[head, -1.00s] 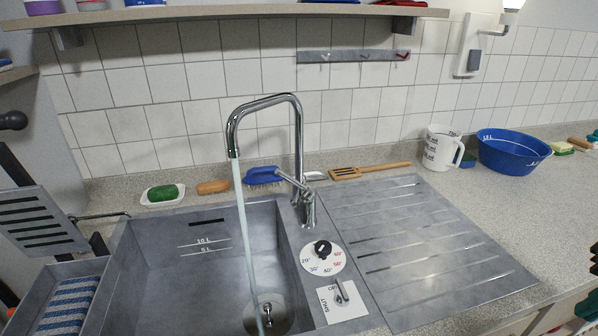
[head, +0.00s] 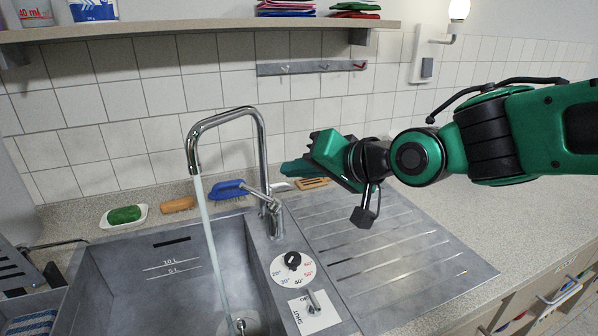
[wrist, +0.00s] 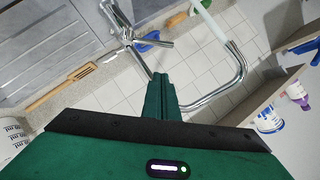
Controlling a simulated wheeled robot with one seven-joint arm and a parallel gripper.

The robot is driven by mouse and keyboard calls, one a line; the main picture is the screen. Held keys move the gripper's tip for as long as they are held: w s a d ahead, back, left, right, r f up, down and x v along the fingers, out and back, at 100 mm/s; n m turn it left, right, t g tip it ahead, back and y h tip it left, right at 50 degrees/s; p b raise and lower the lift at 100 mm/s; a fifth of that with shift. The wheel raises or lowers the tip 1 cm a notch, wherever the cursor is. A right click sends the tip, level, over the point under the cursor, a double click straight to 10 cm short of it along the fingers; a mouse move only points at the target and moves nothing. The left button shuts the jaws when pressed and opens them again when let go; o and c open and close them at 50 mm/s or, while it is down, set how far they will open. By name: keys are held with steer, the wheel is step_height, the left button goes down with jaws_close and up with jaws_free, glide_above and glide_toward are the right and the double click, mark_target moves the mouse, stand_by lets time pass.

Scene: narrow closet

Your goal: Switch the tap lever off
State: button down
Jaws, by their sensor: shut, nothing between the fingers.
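The chrome tap (head: 262,150) stands behind the sink, with water (head: 209,230) running from its spout into the basin. Its lever (head: 254,193) sticks out from the tap body toward the upper left. In the wrist view the lever (wrist: 152,43) shows beyond my fingertips, beside the tap body (wrist: 127,34). My gripper (head: 284,168) comes in from the right, its tips right of the tap, apart from the lever in the picture. In the wrist view my gripper (wrist: 162,76) has its fingers together and nothing between them.
The sink (head: 160,275) has a temperature dial (head: 292,267) and a small lever on a plate (head: 313,308) at its right. A shelf (head: 200,26) overhangs. The drainboard (head: 390,260) is clear.

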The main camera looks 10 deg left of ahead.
mark_target(261, 197)
steer(key=w+a+f, duration=0.3)
steer(key=a+f, duration=0.2)
steer(key=a, duration=0.2)
steer(key=shift+a+f, duration=0.4)
steer(key=shift+d, duration=0.1)
